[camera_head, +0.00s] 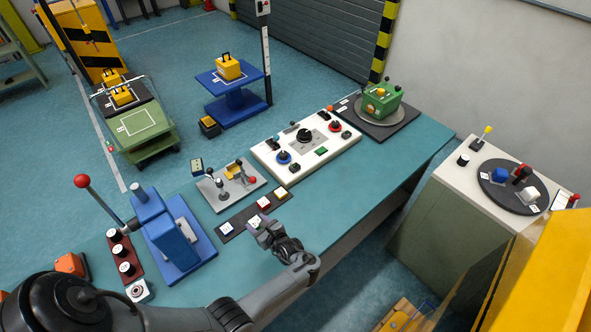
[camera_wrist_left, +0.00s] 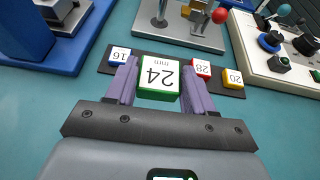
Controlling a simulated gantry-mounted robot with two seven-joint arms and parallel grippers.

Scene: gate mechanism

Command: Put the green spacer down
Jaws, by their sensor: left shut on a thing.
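The green spacer (camera_wrist_left: 160,78), with a white top marked 24, is between the purple fingers of my left gripper (camera_wrist_left: 160,86) in the left wrist view. The fingers are shut on its two sides. In the head view my left gripper (camera_head: 259,228) is at the front edge of the dark strip (camera_head: 244,217), and hides most of the spacer. The spacer is in line with the gap between the blue and red spacers; I cannot tell whether it touches the strip. My right gripper is in neither view.
On the strip are a blue spacer (camera_wrist_left: 119,55) marked 16, a red spacer (camera_wrist_left: 201,68) marked 28 and a yellow spacer (camera_wrist_left: 233,78) marked 20. A grey lever plate (camera_head: 231,185) is behind it. A blue press (camera_head: 170,235) stands left.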

